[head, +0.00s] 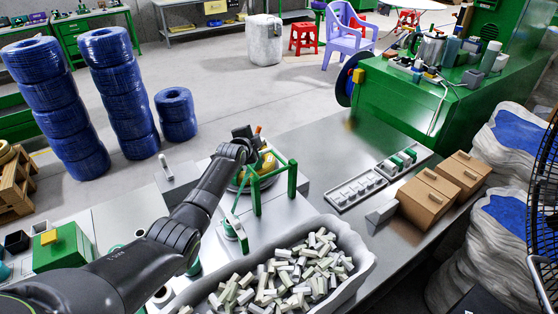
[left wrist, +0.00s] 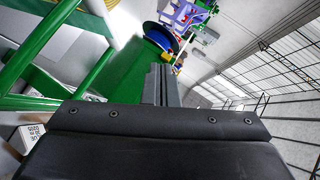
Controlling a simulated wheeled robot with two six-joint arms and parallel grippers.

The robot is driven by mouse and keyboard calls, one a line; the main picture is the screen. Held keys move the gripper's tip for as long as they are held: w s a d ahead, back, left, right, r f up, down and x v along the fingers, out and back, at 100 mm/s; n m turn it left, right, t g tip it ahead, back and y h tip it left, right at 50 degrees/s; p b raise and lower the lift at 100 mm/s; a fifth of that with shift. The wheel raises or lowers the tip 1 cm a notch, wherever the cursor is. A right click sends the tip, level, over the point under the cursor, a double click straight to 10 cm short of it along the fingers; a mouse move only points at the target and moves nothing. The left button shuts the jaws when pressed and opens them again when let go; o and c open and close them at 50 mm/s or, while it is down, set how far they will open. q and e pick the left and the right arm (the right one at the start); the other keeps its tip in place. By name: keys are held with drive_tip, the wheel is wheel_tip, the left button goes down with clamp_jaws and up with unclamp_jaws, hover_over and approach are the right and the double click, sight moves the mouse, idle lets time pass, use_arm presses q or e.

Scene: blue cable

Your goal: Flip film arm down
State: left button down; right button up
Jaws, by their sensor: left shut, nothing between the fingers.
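A green frame (head: 275,180) stands on the metal table around a round turntable-like part with a yellow piece (head: 268,163). I cannot tell for certain which bar is the film arm. My left arm reaches in from the left, and my left gripper (head: 243,131) is above the back left of this frame, partly hidden by its own wrist. In the left wrist view my left gripper's fingers (left wrist: 161,85) are together and empty, pointing away from the camera. Green bars (left wrist: 60,50) of the frame run along the left of that view, beside the fingers and apart from them. My right gripper is not in view.
A grey bin (head: 350,262) full of small pale pieces sits in front of the frame. A slotted tray (head: 355,191) and brown boxes (head: 430,200) stand to the right. Blue cable coils (head: 120,90) are stacked on the floor behind. The table between frame and tray is clear.

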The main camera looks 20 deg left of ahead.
use_arm(q)
drive_tip(key=a+f+n+g+b, duration=0.1)
drive_tip(key=f+b, duration=0.1)
drive_tip(key=b, duration=0.1)
drive_tip(key=w+f+g+h+b, duration=0.1)
drive_tip(key=f+b, duration=0.1)
drive_tip(key=b, duration=0.2)
drive_tip(key=w+a+f+n+g+h+b, duration=0.1)
drive_tip(key=b, duration=0.3)
drive_tip(key=shift+w+a+f+n, duration=0.2)
drive_tip(key=shift+a+f+n, duration=0.1)
drive_tip(key=shift+f, duration=0.1)
drive_tip(key=shift+w+a+f+b, duration=0.15)
drive_tip(key=shift+f+b, duration=0.15)
drive_tip(key=shift+b, duration=0.75)
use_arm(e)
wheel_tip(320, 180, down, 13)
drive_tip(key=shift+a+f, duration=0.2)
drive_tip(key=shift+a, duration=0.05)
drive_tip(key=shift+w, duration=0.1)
use_arm(q)
drive_tip(key=shift+r, duration=0.1)
drive_tip(key=shift+p+v, duration=0.5)
drive_tip(key=shift+v, duration=1.2)
drive_tip(key=v, duration=1.4)
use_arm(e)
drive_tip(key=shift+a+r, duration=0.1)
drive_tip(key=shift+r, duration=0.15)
